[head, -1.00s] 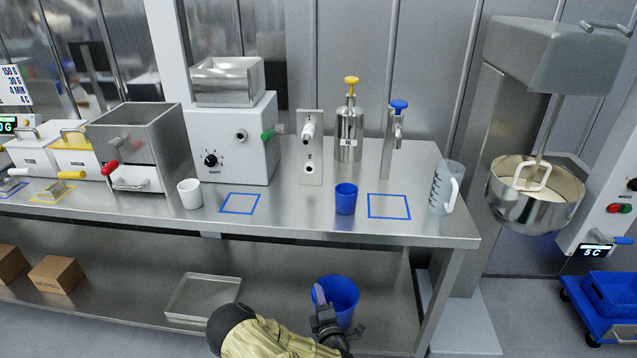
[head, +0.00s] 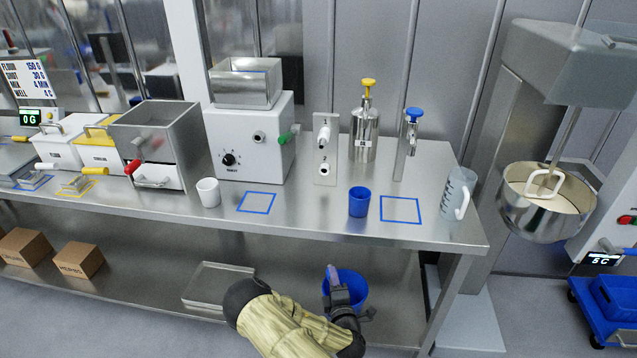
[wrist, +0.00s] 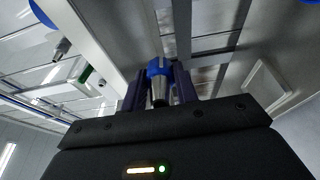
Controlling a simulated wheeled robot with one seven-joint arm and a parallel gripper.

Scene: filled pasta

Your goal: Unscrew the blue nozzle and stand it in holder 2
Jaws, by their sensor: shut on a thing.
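My gripper (head: 334,276) is low in front of the table in the head view, below the tabletop edge, fingers pointing up. In the wrist view my gripper (wrist: 160,82) is shut on the blue nozzle (wrist: 159,68), a blue collar with a grey metal tip between the dark fingers. The nozzle is hard to make out in the head view. The holder panel (head: 332,177) stands upright on the table, with a white fitting marked 1 above and holder 2 (head: 324,170) below. My gripper is apart from it, lower and nearer.
A blue bin (head: 357,291) is just behind my gripper. The table's front edge (head: 300,229) lies above it. A blue cup (head: 359,203), white cup (head: 208,193), measuring jug (head: 457,195) and white machine (head: 250,172) stand on the table. Two blue-outlined squares are empty.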

